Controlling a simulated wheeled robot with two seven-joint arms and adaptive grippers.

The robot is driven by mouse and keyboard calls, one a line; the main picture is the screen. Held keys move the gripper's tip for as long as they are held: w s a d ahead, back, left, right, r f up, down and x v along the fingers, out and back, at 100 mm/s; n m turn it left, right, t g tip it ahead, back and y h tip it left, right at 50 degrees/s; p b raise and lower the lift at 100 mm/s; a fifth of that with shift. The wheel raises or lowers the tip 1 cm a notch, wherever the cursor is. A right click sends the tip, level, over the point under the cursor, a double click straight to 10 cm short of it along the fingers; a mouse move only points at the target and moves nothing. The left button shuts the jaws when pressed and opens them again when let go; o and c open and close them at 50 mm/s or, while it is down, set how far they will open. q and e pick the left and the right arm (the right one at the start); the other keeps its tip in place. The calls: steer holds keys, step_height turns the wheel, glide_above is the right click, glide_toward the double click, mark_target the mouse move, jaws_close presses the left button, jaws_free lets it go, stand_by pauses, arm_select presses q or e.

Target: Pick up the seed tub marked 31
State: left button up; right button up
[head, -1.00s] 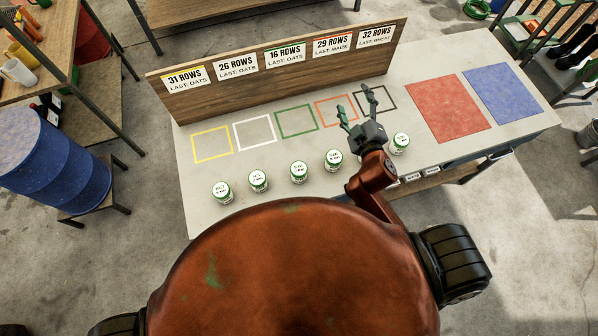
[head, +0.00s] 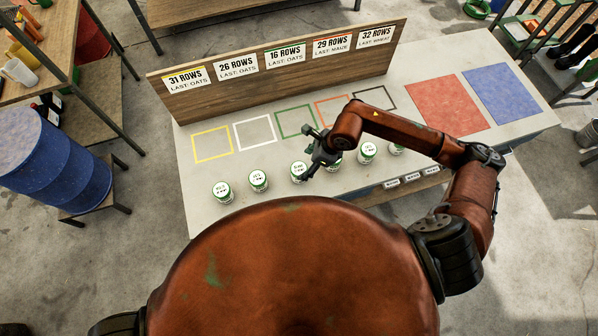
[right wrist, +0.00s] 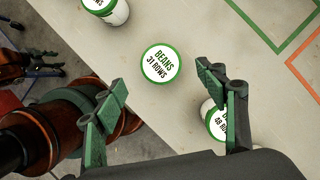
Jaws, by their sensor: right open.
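The tub marked 31 is a white tub with a green-rimmed lid reading "BEANS 31 ROWS" (right wrist: 160,65), standing upright in the right wrist view. It appears to be the third tub from the left (head: 298,172) in the head view, its lettering too small to read there. My right gripper (head: 311,150) is open and empty above the table, close to this tub. In the right wrist view its fingertips (right wrist: 163,88) are spread apart, with the tub just past them, between their lines and untouched as far as I can tell. My left gripper is not in view.
Similar tubs stand in the row: one (head: 258,182) to the left, another (right wrist: 217,122) partly behind a finger. A signboard (head: 275,75) backs the table. Coloured outlines (head: 212,145) and red (head: 448,108) and blue (head: 500,95) mats lie bare.

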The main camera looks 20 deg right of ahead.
mark_target(300, 169)
steer(key=p+x, duration=0.1)
steer(key=x, duration=0.6)
steer(key=shift+f+p, duration=0.3)
steer(key=shift+p, duration=0.1)
steer(key=shift+c, duration=0.3)
steer(key=c, duration=1.3)
